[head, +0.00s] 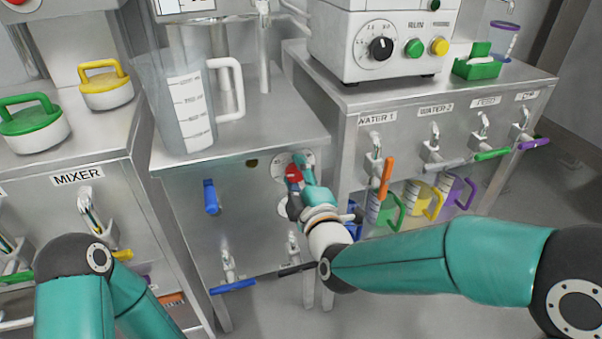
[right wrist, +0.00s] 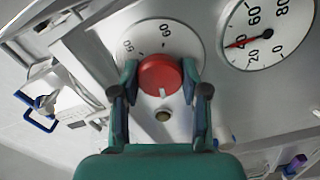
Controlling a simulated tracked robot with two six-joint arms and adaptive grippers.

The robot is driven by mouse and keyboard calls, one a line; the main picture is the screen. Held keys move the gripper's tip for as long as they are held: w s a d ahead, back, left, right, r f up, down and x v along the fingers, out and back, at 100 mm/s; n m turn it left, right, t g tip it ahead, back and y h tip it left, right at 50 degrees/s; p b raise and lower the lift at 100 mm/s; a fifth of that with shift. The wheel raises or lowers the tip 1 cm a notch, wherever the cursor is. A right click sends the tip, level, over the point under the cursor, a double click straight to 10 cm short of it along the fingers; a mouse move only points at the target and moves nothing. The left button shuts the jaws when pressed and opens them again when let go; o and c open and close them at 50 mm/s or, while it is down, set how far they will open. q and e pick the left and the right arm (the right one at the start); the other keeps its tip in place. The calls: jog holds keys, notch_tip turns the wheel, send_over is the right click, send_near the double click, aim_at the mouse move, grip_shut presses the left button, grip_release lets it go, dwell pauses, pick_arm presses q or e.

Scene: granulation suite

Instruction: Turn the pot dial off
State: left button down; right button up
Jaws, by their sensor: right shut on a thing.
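The red pot dial (head: 292,174) is on the front panel of the middle steel cabinet, partly hidden by my right gripper (head: 299,176). In the right wrist view the round red dial knob (right wrist: 160,73) sits on a white numbered plate, with a pale pointer mark at its lower edge. My right gripper's (right wrist: 160,86) fingers stand on either side of the knob, shut on it. My left arm shows at the lower left of the head view, but its gripper is not visible.
A round gauge (right wrist: 267,34) with a red needle is beside the dial. A clear measuring jug (head: 188,105) stands on the cabinet top. A blue handle (head: 211,197) sticks out left of the dial. Taps with coloured handles line the right bench (head: 352,97).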

jog(key=n, duration=0.4)
jog(key=shift+r+n, duration=0.1)
jog(key=shift+n, duration=0.2)
jog(key=shift+n+p, duration=0.45)
jog(key=shift+n, duration=1.45)
jog(key=shift+a+f, duration=0.1)
jog(key=shift+f, duration=0.1)
jog(key=o, duration=1.1)
jog(key=shift+o, duration=0.2)
jog(key=v, duration=0.7)
jog(key=shift+s, duration=0.2)
